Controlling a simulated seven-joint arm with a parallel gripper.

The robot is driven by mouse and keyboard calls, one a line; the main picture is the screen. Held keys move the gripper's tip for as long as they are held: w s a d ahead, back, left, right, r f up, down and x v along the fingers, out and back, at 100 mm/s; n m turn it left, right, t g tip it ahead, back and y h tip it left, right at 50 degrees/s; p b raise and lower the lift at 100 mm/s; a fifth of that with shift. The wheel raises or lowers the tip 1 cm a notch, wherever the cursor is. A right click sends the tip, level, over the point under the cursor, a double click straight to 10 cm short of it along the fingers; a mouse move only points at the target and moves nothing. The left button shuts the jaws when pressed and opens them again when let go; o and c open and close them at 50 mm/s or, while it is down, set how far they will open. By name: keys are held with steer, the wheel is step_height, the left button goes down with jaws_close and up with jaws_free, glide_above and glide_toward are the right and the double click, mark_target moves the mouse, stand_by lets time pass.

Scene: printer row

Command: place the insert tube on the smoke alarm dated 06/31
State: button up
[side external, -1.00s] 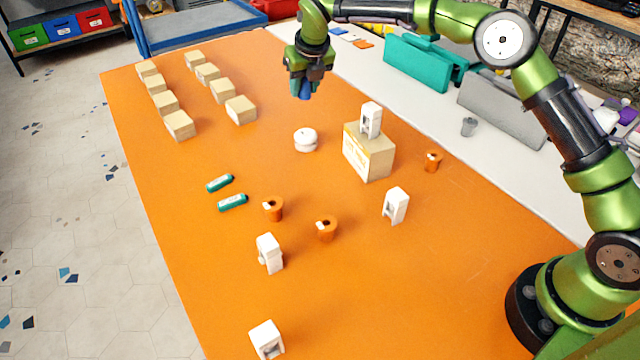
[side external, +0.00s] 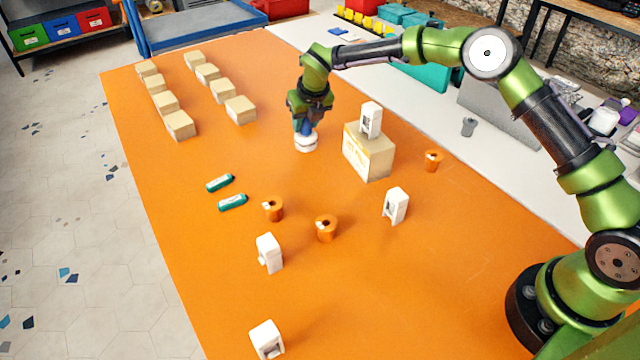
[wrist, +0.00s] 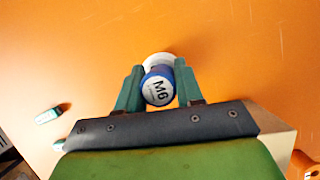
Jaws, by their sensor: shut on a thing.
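My gripper (side external: 306,122) is shut on a blue insert tube (wrist: 160,86), whose white end face reads "M6" in the wrist view. The tube (side external: 306,129) points down in the side view, directly over the round white smoke alarm (side external: 305,144) on the orange table. The tube's lower end appears at the alarm's top; I cannot tell whether they touch. In the wrist view the alarm's white rim (wrist: 157,58) shows behind the tube, the rest hidden. No date can be read on the alarm.
A cardboard box (side external: 369,155) with a white device (side external: 371,119) on top stands close to the right of my gripper. Orange cylinders (side external: 326,228), white devices (side external: 269,252) and two teal tubes (side external: 232,202) lie nearer the front. Small boxes (side external: 240,109) stand in rows at left.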

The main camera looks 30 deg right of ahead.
steer(key=shift+f, duration=0.15)
steer(key=o, duration=1.1)
